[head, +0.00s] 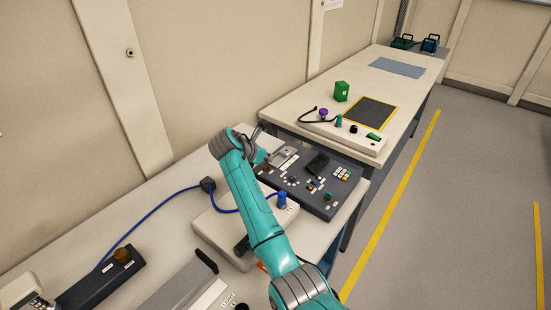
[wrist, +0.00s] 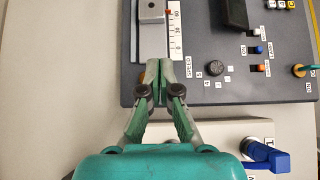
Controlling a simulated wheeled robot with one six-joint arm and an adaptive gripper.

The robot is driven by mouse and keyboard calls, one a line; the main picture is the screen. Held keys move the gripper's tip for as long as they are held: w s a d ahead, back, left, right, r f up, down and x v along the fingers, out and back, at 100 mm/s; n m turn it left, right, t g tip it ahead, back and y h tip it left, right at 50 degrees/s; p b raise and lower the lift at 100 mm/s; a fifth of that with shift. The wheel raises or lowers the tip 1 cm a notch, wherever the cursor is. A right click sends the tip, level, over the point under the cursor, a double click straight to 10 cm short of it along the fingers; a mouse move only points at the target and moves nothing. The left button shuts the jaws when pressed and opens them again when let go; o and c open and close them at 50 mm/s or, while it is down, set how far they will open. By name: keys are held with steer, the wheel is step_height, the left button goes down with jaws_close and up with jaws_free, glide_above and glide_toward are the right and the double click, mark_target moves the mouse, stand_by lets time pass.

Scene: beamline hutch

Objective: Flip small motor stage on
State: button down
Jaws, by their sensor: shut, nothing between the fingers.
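My gripper (wrist: 159,65) is shut and empty, its fingertips together over the left front of a dark control panel (wrist: 200,92). The panel also shows in the head view (head: 325,206). A grey slide stage (wrist: 150,42) with a scale and red pointer lies just beyond the fingertips; they hide its near end. I cannot tell if they touch it. A round SPEED knob (wrist: 215,67) is to their right. Farther right are a blue lever (wrist: 258,49), an orange lever (wrist: 260,68) and a green toggle (wrist: 303,70) with ON lettering near it. No label reading motor stage is legible.
A pale box (head: 222,235) with a blue handle (wrist: 268,157) stands in front of the panel, with a blue cable (head: 150,217) on its left. A black block (head: 318,163) rises from the panel. Bare tabletop (wrist: 60,70) lies left of my gripper.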

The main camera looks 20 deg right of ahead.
steer(key=shift+v, duration=1.85)
